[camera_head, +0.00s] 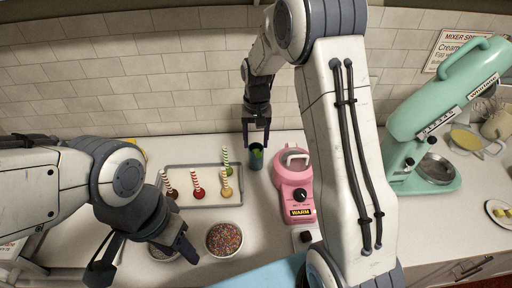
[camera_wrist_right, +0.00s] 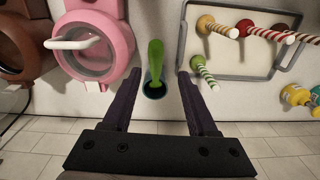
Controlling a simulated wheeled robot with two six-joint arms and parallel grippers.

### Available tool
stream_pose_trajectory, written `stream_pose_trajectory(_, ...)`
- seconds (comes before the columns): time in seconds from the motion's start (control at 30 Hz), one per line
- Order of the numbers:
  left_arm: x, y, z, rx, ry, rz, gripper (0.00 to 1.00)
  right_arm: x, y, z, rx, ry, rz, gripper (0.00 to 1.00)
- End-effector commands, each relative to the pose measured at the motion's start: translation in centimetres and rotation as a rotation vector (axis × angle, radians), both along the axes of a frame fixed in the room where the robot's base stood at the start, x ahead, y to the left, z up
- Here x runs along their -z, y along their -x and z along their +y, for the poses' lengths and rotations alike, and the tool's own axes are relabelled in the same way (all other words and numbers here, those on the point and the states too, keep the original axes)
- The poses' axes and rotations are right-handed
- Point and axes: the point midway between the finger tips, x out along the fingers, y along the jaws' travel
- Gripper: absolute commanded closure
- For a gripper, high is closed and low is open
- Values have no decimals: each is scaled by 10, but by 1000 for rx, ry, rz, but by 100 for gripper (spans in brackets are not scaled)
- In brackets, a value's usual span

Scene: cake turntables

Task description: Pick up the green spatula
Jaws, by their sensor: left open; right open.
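The green spatula (camera_wrist_right: 155,62) stands in a dark teal cup (camera_wrist_right: 154,90) on the counter. In the head view the cup (camera_head: 256,160) is near the back wall, with a bit of the green spatula (camera_head: 257,152) showing at its mouth. My right gripper (camera_head: 256,142) is open above the cup. In the right wrist view its two fingers (camera_wrist_right: 158,80) lie on either side of the spatula and cup, with gaps; it holds nothing. My left gripper (camera_head: 142,258) is open and empty at the lower left, near the sprinkle bowl.
A pink melting pot (camera_head: 293,185) stands right of the cup. A grey-rimmed tray (camera_head: 205,205) with several striped-stick pops lies left of it. A bowl of sprinkles (camera_head: 224,239) is in front. A mint stand mixer (camera_head: 425,115) is at the right, and the tiled wall is close behind.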

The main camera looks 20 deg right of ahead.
Motion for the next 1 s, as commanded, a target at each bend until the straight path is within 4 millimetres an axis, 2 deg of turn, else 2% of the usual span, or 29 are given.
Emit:
stream_pose_trajectory(0.1, -8, 0, 0, 1, 0, 0, 50, 19, 2, 1, -2, 0, 6, 42)
stream_pose_trajectory(0.3, -12, 0, 0, 2, 0, 0, 50, 36, 1, 2, -4, -1, 2, 42)
stream_pose_trajectory(0.4, -21, 0, 0, 3, 0, 0, 50, 43, 3, 0, -4, -1, 5, 42)
stream_pose_trajectory(0.53, -35, 0, 0, 5, 0, 0, 50, 61, 6, -4, -5, 0, 6, 42)
stream_pose_trajectory(0.7, -41, 0, 0, 7, 0, -1, 50, 83, 5, -3, -6, -1, 2, 42)
stream_pose_trajectory(1.0, -40, 0, 0, 7, 0, -1, 50, 88, 4, -3, -6, 0, -1, 42)
